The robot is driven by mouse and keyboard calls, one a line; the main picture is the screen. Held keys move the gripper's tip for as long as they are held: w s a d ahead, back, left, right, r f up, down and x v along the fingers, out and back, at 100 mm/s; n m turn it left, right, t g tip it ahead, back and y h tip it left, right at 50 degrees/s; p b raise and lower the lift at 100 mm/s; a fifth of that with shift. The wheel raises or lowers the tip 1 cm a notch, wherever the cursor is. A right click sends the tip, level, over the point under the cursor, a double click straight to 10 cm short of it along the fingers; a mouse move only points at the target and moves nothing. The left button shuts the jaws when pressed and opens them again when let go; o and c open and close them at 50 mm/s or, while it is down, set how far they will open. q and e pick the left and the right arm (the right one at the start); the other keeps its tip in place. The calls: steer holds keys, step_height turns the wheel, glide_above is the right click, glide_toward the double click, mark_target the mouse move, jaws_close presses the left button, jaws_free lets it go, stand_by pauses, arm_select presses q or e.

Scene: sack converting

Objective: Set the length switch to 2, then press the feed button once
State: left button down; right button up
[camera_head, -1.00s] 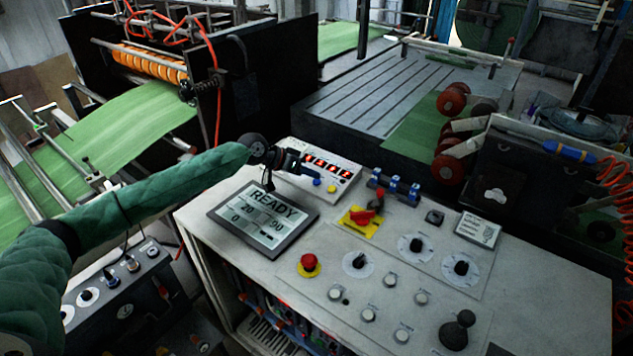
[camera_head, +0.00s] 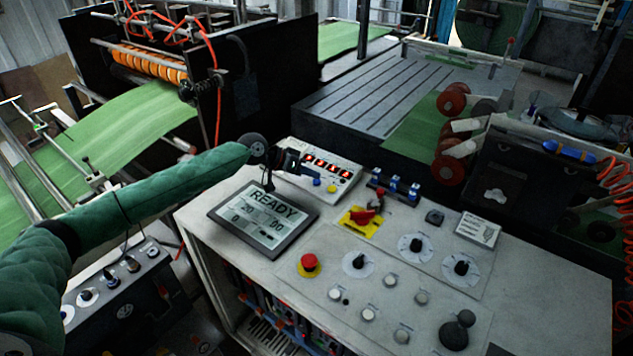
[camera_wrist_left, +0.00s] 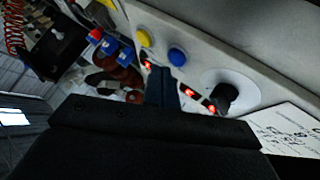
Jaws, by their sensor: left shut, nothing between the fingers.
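My left gripper (camera_head: 317,174) is shut and empty, held over the white box with red lit digits (camera_head: 345,173) on the console. In the wrist view the shut fingers (camera_wrist_left: 162,85) overlap the row of red digits; I cannot tell whether they touch the box. A blue button (camera_head: 317,182) and a yellow button (camera_head: 332,188) sit on the box's near side. They also show in the wrist view, with a black knob (camera_wrist_left: 226,95) on a white dial beside the blue one. In the head view the gripper hides this knob. Labels are unreadable, so I cannot confirm the length switch or feed button.
The display (camera_head: 262,222) reads READY. The console also carries a red emergency button (camera_head: 309,262), a red-handled switch on a yellow plate (camera_head: 359,222), several dial knobs, white buttons and a black joystick (camera_head: 457,330).

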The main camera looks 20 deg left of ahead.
stand_by(0.4)
arm_select(q)
steer(key=shift+w+f, duration=0.1)
steer(key=shift+f, duration=0.3)
stand_by(0.4)
steer(key=shift+f+b, duration=0.45)
steer(key=shift+b, duration=0.05)
steer(key=shift+r, duration=0.15)
stand_by(0.6)
steer(key=shift+r+p, duration=0.5)
steer(key=shift+r, duration=0.2)
